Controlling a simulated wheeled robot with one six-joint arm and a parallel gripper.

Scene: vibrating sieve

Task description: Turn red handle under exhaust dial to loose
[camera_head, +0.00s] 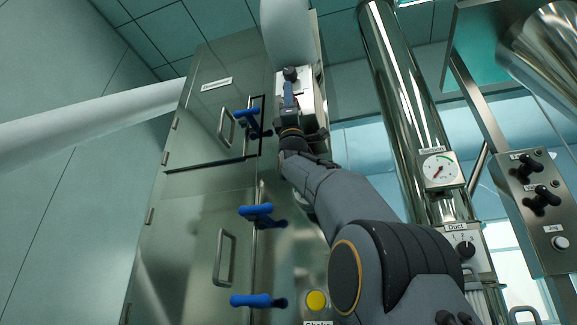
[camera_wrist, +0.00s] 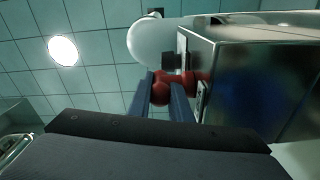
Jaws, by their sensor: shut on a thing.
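The red handle (camera_wrist: 163,90) shows in the wrist view as a rounded red grip on a short red stem. The stem runs right to the side of a metal housing (camera_wrist: 262,85). My gripper (camera_wrist: 164,80) has its two blue-grey fingers on either side of the red grip and is shut on it. In the head view my gripper (camera_head: 290,95) is high up, in front of a pale box (camera_head: 309,95) with a dark knob (camera_head: 290,73) on it. The red handle cannot be made out in the head view, and I cannot identify an exhaust dial.
A steel cabinet (camera_head: 185,235) with several blue latch handles (camera_head: 255,210) stands left of my arm. A steel duct pipe (camera_head: 395,90) with a round gauge (camera_head: 439,169) stands to the right. A switch panel (camera_head: 535,200) is at far right.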

